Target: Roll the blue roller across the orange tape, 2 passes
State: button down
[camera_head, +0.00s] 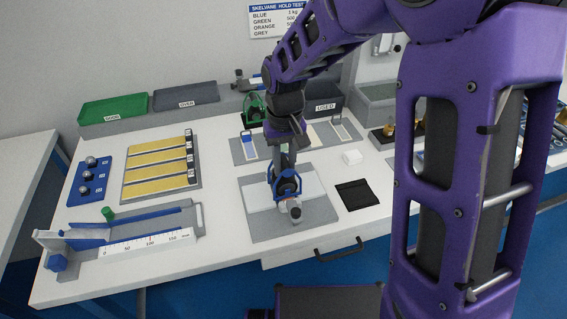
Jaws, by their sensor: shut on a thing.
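My gripper (285,158) points down over the grey mat (258,226) in the middle of the bench. It is shut on the blue roller (287,182), whose blue frame and dark wheel show below the fingers. The roller is over the light panel on this mat; whether its wheel touches the panel is hard to tell.
Yellow strips (155,172) and a ruler fixture (145,243) stand left. Green (113,107) and dark (186,95) trays are behind. My arm hides the bench's right part.

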jog(key=shift+w+d, duration=0.15)
jog(key=shift+d, duration=0.35)
dwell(0.9)
jog(key=shift+r, duration=0.1)
dwell(0.4)
jog(key=shift+r+p, duration=2.55)
jog(key=shift+r, duration=0.45)
